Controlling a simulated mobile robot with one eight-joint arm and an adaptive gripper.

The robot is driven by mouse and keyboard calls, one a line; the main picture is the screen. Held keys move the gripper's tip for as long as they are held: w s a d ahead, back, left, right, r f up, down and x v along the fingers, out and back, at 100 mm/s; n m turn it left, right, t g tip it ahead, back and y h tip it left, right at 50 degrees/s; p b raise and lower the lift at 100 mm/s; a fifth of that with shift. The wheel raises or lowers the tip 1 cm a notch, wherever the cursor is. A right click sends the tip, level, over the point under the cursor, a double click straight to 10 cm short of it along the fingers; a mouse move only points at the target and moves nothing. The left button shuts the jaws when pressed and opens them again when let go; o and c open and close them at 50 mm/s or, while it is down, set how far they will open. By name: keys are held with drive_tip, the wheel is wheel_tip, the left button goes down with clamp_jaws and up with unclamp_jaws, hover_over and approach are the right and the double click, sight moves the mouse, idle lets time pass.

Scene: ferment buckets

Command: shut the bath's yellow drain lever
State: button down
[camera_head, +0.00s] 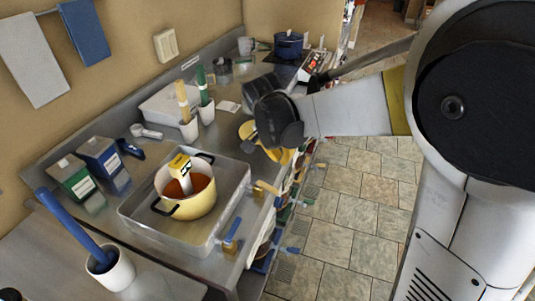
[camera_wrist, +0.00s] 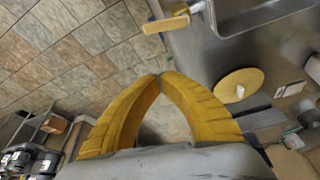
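The steel bath (camera_head: 140,213) stands on the counter and holds a cream pot (camera_head: 198,203) of orange-brown liquid. Its yellow drain lever (camera_head: 268,187) sticks out near the bath's right side, by the counter edge. I cannot tell whether the valve is open. My gripper (camera_wrist: 160,77) has its yellow fingertips together with nothing between them. It is apart from the lever. In the head view my gripper (camera_head: 284,156) hangs beyond the lever, partly hidden by its wrist.
A blue lever (camera_head: 231,230) sits on the bath's near side. A yellow lid (camera_wrist: 241,86) lies on the counter near my gripper. The tiled floor (camera_head: 345,215) to the right is clear.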

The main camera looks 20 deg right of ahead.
sight(267, 188)
drive_tip(key=shift+w+f, duration=0.1)
drive_tip(key=shift+f, duration=0.05)
drive_tip(key=b+x, duration=0.4)
drive_tip(key=x, duration=0.6)
drive_tip(key=s+a+b, duration=0.1)
drive_tip(key=s+a, duration=0.1)
drive_tip(key=a, duration=0.1)
drive_tip(key=shift+s, duration=0.3)
